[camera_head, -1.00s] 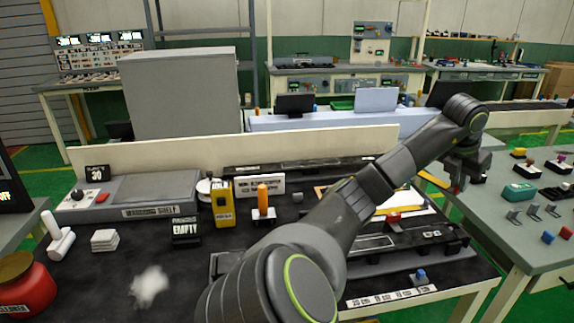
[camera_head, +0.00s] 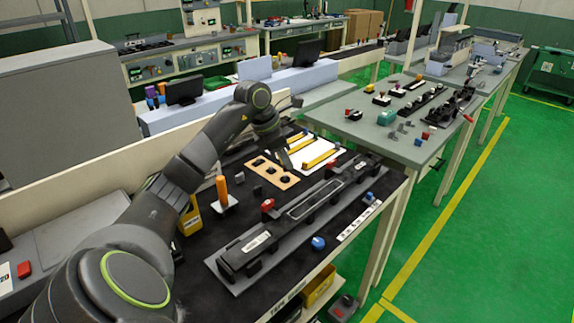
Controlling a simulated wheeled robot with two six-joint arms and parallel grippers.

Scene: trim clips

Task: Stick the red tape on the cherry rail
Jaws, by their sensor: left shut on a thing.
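My left gripper (camera_head: 287,163) reaches down over the back of the dark work table, between a tan board with dark round spots (camera_head: 272,174) and a white sheet with yellow strips (camera_head: 318,153). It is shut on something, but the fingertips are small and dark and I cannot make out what. I cannot tell which part is the cherry rail, nor pick out the red tape. My right gripper is out of view.
An orange-handled tool (camera_head: 222,192) stands upright beside a yellow device (camera_head: 190,217), left of the board. Blue pieces (camera_head: 318,243) lie along the front. A grey-green table (camera_head: 375,133) with small parts stands beyond.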

